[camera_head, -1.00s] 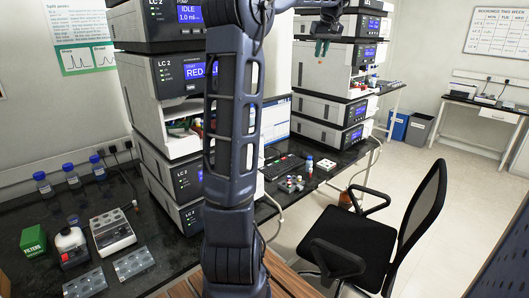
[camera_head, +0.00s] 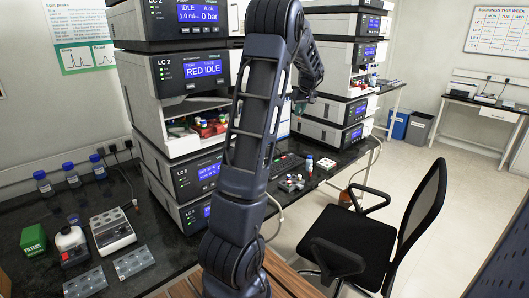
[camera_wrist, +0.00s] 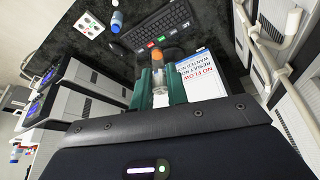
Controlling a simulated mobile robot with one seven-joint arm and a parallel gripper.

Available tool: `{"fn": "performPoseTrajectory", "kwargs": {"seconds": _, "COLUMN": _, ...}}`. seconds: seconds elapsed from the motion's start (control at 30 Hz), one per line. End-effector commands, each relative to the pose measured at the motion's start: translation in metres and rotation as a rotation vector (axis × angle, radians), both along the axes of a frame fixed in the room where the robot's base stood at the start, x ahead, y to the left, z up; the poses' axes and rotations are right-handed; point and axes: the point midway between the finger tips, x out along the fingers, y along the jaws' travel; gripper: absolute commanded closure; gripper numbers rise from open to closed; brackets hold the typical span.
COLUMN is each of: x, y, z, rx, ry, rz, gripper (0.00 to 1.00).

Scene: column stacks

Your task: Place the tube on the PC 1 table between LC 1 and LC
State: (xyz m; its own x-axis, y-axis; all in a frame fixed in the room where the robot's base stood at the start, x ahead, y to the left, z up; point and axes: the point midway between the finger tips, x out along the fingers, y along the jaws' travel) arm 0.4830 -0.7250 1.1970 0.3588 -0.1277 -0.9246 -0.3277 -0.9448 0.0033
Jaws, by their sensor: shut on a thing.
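My gripper (camera_wrist: 159,92) has green fingers shut on the tube (camera_wrist: 158,58), a small clear tube with an orange part, in the wrist view. In the head view my gripper (camera_head: 300,104) hangs above the dark table (camera_head: 318,173) between two instrument stacks; the tube cannot be made out there. The left stack is labelled LC 2 (camera_head: 166,62). The right stack (camera_head: 336,74) has no label I can read. The table also shows in the wrist view (camera_wrist: 60,38), below the tube and apart from it.
A keyboard (camera_wrist: 152,27), a blue-capped bottle (camera_wrist: 117,19) and a small rack of vials (camera_wrist: 89,25) are on the table. A sheet with red text (camera_wrist: 203,78) is close right of the fingers. A black chair (camera_head: 352,241) stands in front.

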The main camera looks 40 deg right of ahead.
Motion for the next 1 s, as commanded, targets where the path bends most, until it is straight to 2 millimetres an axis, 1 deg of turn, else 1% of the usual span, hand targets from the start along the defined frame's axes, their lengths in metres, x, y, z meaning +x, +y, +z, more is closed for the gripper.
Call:
{"fn": "performPoseTrajectory", "kwargs": {"seconds": 0.03, "x": 0.009, "y": 0.007, "z": -0.022, "rx": 0.006, "ry": 0.002, "rz": 0.012, "gripper": 1.00}}
{"fn": "performPoseTrajectory", "kwargs": {"seconds": 0.2, "x": 0.042, "y": 0.035, "z": -0.083, "rx": 0.005, "ry": 0.002, "rz": 0.040, "gripper": 1.00}}
{"fn": "performPoseTrajectory", "kwargs": {"seconds": 0.3, "x": 0.060, "y": 0.054, "z": -0.116, "rx": 0.005, "ry": 0.002, "rz": 0.054, "gripper": 1.00}}
{"fn": "performPoseTrajectory", "kwargs": {"seconds": 0.4, "x": 0.074, "y": 0.073, "z": -0.142, "rx": 0.003, "ry": 0.001, "rz": 0.062, "gripper": 1.00}}
{"fn": "performPoseTrajectory", "kwargs": {"seconds": 0.5, "x": 0.085, "y": 0.089, "z": -0.161, "rx": 0.001, "ry": 0.000, "rz": 0.068, "gripper": 1.00}}
{"fn": "performPoseTrajectory", "kwargs": {"seconds": 0.63, "x": 0.094, "y": 0.103, "z": -0.176, "rx": 0.000, "ry": -0.001, "rz": 0.072, "gripper": 1.00}}
{"fn": "performPoseTrajectory", "kwargs": {"seconds": 0.77, "x": 0.096, "y": 0.108, "z": -0.189, "rx": 0.001, "ry": -0.001, "rz": 0.073, "gripper": 1.00}}
{"fn": "performPoseTrajectory", "kwargs": {"seconds": 0.83, "x": 0.097, "y": 0.108, "z": -0.200, "rx": 0.001, "ry": -0.001, "rz": 0.074, "gripper": 1.00}}
{"fn": "performPoseTrajectory", "kwargs": {"seconds": 1.0, "x": 0.096, "y": 0.108, "z": -0.236, "rx": 0.003, "ry": -0.001, "rz": 0.072, "gripper": 1.00}}
